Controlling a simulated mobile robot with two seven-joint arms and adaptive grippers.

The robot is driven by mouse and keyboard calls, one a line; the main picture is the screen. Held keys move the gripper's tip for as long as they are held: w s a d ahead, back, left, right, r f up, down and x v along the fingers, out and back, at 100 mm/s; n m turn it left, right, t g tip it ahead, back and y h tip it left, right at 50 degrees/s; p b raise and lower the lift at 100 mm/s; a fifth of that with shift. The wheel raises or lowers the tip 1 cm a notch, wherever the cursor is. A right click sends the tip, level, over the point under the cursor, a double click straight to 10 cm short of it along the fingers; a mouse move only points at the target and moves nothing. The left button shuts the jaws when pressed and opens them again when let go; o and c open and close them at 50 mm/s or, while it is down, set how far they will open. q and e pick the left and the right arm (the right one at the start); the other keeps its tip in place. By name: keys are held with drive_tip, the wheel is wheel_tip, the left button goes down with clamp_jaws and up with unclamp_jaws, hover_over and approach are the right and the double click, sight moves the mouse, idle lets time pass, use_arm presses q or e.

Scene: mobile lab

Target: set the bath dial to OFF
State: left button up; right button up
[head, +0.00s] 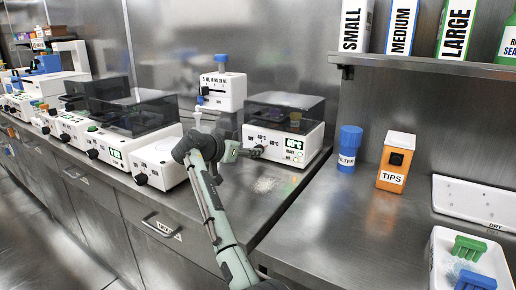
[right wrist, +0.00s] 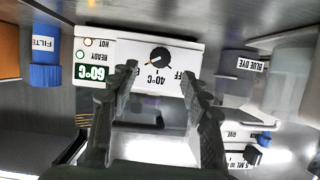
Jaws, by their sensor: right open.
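The bath (head: 283,142) is a white box with a dark transparent lid, on the steel counter in the head view. Its front shows in the right wrist view (right wrist: 190,48), upside down. The black round dial (right wrist: 160,57) has a small orange mark pointing lower left there, toward the partly hidden 60°C label. The 40°C label is readable; the OFF label is partly covered by a finger. The green display (right wrist: 89,73) reads 60°C. My right gripper (right wrist: 160,78) is open, its fingers on either side just short of the dial, nothing between them. My left gripper is not in view.
A blue filter bottle (head: 348,148) and an orange tips box (head: 396,162) stand right of the bath. A white device with a blue-topped item (head: 221,91) stands behind left. Several lidded devices line the left counter. Counter in front of the bath (head: 275,195) is mostly clear.

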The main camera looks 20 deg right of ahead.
drive_tip(key=x, duration=0.6)
drive_tip(key=shift+p, duration=0.3)
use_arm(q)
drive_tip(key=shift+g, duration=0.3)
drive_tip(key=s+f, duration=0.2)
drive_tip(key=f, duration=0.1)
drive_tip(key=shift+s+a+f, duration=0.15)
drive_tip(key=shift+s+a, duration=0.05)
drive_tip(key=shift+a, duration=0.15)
use_arm(e)
drive_tip(key=shift+c, duration=0.5)
drive_tip(key=shift+f, duration=0.1)
clamp_jaws()
drive_tip(key=shift+w+a+f+n+g+h+b, duration=0.1)
drive_tip(key=shift+n+g+h+b, duration=0.4)
drive_tip(key=shift+n+b, duration=0.45)
drive_tip(key=n+g+h+b, duration=0.1)
drive_tip(key=n+b, duration=0.1)
drive_tip(key=b, duration=0.1)
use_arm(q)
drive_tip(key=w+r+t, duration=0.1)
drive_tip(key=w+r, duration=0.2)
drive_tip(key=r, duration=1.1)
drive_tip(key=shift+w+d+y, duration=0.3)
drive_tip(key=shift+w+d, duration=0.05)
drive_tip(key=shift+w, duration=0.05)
use_arm(e)
drive_tip(key=shift+n+g, duration=0.4)
drive_tip(key=shift+n, duration=0.05)
